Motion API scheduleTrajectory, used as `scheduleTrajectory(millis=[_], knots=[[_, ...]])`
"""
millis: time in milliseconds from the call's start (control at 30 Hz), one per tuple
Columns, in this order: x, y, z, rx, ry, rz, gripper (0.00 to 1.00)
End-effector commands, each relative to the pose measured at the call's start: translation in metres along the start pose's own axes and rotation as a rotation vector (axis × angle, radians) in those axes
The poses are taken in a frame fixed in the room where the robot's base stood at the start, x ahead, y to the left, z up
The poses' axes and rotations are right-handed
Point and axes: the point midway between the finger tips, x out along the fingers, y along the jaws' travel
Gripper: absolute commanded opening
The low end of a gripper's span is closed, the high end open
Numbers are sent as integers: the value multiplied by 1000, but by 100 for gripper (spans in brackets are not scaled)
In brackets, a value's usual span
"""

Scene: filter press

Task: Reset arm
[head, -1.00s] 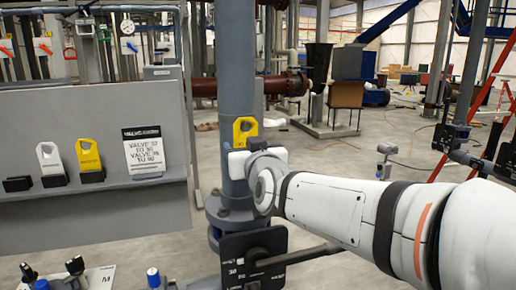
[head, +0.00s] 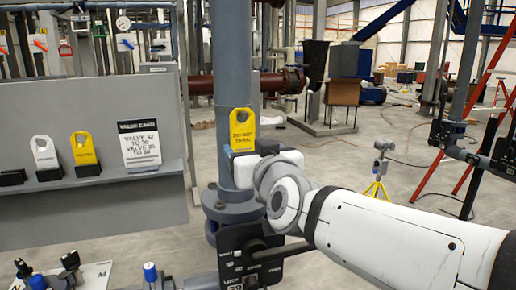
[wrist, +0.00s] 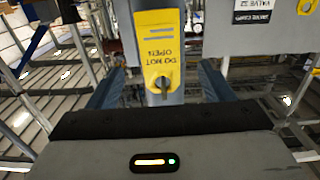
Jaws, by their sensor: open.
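My gripper (wrist: 162,84) is open, its two blue-grey fingers spread to the left and right in the wrist view. A yellow tag (wrist: 158,50) reading "DO NOT OPEN" shows upside down between and beyond them; I cannot tell how far off it is. In the head view, the yellow tag (head: 242,131) stands upright against the grey vertical pipe (head: 233,55), just above and beyond my white wrist. My wrist hides the fingers and the tag's lower end there. My arm reaches in from the right.
A grey panel (head: 90,100) at left has a shelf with a white tag (head: 44,152), another yellow tag (head: 84,149) and a valve card (head: 139,145). A black valve plate (head: 240,262) is below my wrist. A yellow-legged tripod (head: 377,188) and red ladder (head: 450,155) stand right.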

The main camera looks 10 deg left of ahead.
Motion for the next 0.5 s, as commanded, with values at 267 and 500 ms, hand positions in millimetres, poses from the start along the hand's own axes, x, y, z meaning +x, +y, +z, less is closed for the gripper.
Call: scheduleTrajectory(millis=[267, 500], knots=[[-42, 62, 78, 20, -309, 55, 74], [-158, 137, 196, 154, -824, 243, 74]])
